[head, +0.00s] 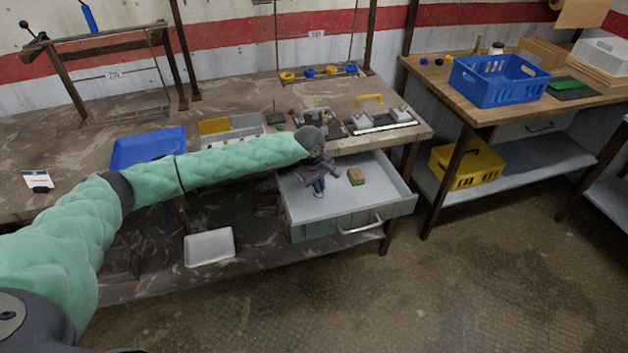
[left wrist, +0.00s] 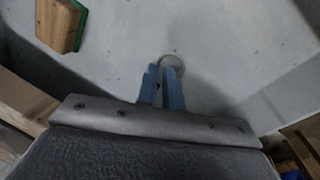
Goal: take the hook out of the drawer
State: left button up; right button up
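The drawer (head: 300,205) is pulled out under the long workbench. My left gripper (head: 319,187) points down into it, left of its middle. In the left wrist view its blue fingers (left wrist: 162,86) are close together with a thin grey piece between them. A pale, curved end of the hook (left wrist: 174,62) shows just beyond the fingertips, over the drawer floor (left wrist: 215,45). The rest of the hook is hidden by the fingers. I cannot make out the hook in the head view. My right gripper is in neither view.
A wooden block with a green underside (head: 356,176) lies in the drawer, right of my gripper; it also shows in the left wrist view (left wrist: 60,25). The drawer walls stand close around. A blue tray (head: 148,148) and several tools are on the workbench (head: 70,150).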

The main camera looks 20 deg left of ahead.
pick_arm(q)
jog(key=shift+f, duration=0.3)
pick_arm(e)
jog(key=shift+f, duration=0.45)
pick_arm(q)
grip_shut()
jog(key=shift+r, duration=0.15)
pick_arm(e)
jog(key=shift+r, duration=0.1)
